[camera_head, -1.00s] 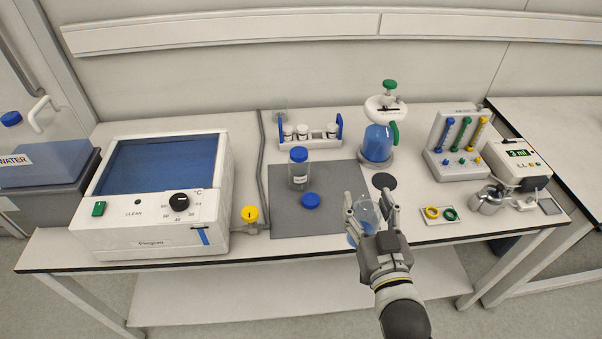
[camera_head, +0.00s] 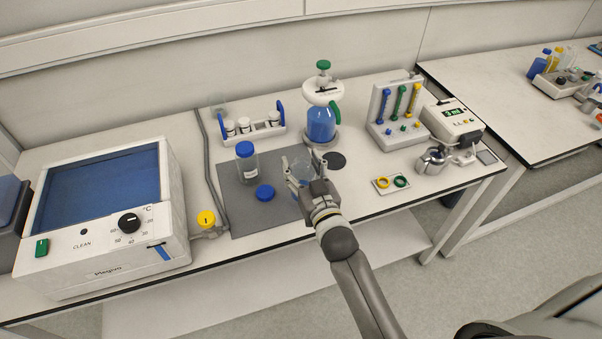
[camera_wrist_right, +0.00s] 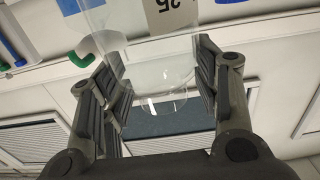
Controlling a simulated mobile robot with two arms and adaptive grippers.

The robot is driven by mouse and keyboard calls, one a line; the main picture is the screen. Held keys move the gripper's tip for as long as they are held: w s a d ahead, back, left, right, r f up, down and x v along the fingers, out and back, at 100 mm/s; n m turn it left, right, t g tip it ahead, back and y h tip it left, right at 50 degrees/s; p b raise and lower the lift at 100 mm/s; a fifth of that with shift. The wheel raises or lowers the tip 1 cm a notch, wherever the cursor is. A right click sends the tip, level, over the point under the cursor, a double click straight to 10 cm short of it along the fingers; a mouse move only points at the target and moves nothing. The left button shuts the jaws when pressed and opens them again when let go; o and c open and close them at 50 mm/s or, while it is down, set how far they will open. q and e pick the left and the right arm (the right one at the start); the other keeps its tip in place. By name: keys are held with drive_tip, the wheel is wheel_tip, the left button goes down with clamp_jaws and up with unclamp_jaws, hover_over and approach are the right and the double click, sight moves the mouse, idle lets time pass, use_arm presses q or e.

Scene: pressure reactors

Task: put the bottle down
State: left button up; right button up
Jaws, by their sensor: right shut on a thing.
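My right gripper (camera_head: 304,175) is shut on a clear, see-through bottle (camera_head: 302,169) near the right edge of the grey mat (camera_head: 225,181). In the right wrist view the bottle (camera_wrist_right: 165,68) sits between the finger pads and bears a pale label with dark digits. The gripper hides much of it in the head view. I cannot tell whether its base touches the mat. A second clear bottle with a blue cap (camera_head: 245,149) stands upright on the mat, and a loose blue cap (camera_head: 265,193) lies beside it. My left gripper is not in view.
A white rack (camera_head: 251,131) with several jars and a blue flask (camera_head: 321,122) stand behind the mat. A dark disc (camera_head: 336,159) lies to its right, near a small tray with coloured rings (camera_head: 384,189). A bath unit (camera_head: 105,264) stands left. The mat's front is clear.

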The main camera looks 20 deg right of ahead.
drive_tip(key=shift+w+d+f, duration=0.1)
drive_tip(key=shift+w+f, duration=0.35)
drive_tip(key=f, duration=0.2)
drive_tip(key=shift+w+f, duration=0.2)
drive_tip(key=shift+f, duration=0.2)
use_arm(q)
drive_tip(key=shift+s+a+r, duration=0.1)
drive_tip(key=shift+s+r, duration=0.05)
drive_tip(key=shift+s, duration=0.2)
use_arm(e)
drive_tip(key=shift+f, duration=0.3)
drive_tip(key=shift+f, duration=0.15)
drive_tip(key=o, duration=1.7)
